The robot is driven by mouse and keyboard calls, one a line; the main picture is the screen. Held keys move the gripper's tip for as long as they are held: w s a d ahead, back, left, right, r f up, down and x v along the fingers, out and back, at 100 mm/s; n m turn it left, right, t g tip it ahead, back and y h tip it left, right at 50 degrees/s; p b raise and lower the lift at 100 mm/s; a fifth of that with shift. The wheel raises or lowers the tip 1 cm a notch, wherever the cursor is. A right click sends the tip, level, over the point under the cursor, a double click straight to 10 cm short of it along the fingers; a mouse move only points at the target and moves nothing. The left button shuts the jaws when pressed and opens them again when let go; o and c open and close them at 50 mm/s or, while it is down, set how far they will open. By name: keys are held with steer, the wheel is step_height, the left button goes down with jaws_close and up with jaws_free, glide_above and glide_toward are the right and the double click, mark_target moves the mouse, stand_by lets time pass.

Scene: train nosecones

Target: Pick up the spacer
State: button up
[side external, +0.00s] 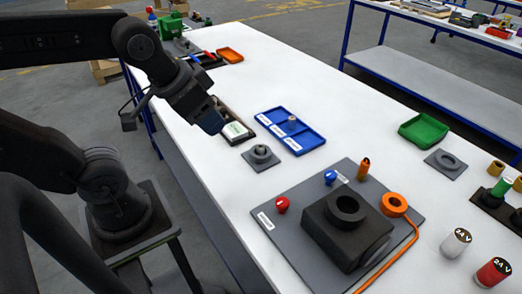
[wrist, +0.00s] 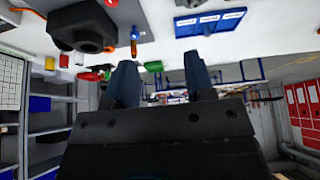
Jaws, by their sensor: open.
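No part is clearly marked as the spacer. A small grey round part (side external: 292,121) stands in the blue compartment tray (side external: 317,138). Another grey ring-shaped part (side external: 261,153) sits on a small grey plate nearer to my arm. I cannot tell which of these is the spacer. My gripper (side external: 211,121) is above the table's near edge, to the left of both parts and apart from them. In the wrist view its two blue fingers (wrist: 160,78) are spread with nothing between them. The blue tray also shows in the wrist view (wrist: 210,23), beyond the fingers.
A dark tray with a white labelled block (side external: 237,131) lies beside my gripper. A grey board (side external: 290,235) carries a black housing (side external: 345,232), knobs and an orange ring (side external: 394,204). A green tray (side external: 423,131) and labelled cylinders stand farther right.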

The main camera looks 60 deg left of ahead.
steer(key=shift+o, duration=0.6)
steer(key=n+g, duration=0.6)
steer(key=n, duration=1.7)
glide_above(261, 146)
step_height(261, 146, down, 8)
steer(key=shift+m, duration=0.3)
step_height(261, 146, down, 13)
steer(key=shift+r, duration=0.1)
steer(key=c, duration=1)
